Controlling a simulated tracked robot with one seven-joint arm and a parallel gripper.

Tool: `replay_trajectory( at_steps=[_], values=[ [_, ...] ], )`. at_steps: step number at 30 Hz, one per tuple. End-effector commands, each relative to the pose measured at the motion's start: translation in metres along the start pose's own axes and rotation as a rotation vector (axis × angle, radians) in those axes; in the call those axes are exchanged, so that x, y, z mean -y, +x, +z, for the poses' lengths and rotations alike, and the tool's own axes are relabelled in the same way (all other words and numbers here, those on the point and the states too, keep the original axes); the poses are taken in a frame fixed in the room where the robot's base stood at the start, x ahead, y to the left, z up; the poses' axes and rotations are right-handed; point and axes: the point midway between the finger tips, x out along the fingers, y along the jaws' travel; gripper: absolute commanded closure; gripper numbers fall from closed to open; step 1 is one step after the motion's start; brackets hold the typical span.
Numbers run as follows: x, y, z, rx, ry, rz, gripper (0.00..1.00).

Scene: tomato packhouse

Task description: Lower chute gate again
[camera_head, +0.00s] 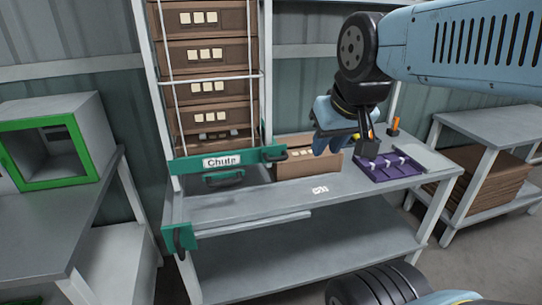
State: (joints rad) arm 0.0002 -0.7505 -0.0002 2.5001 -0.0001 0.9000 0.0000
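The chute (210,75) is a tall white-framed rack with a stack of brown boxes in it, at the left end of the grey bench. A green bar labelled "Chute" (222,161) crosses its front at the foot of the stack. A green handle (224,180) sits just under the label, close to the bench top. A dark handle (274,154) is at the bar's right end.
An open brown box (308,164) stands right of the chute, below my gripper. A purple tray (389,167) lies further right. Another green plate with a handle (180,238) is at the bench's front left. The bench top's front middle is mostly clear.

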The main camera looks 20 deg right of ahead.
Motion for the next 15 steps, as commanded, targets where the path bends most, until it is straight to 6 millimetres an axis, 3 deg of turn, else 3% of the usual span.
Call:
replay_trajectory(
  at_steps=[8,10,15],
  values=[
    [0.001,0.009,-0.004,0.059,0.029,-0.020,0.73],
    [0.015,0.018,-0.007,0.106,0.056,-0.038,0.73],
    [0.019,0.043,-0.017,0.248,0.142,-0.113,0.73]
  ],
)
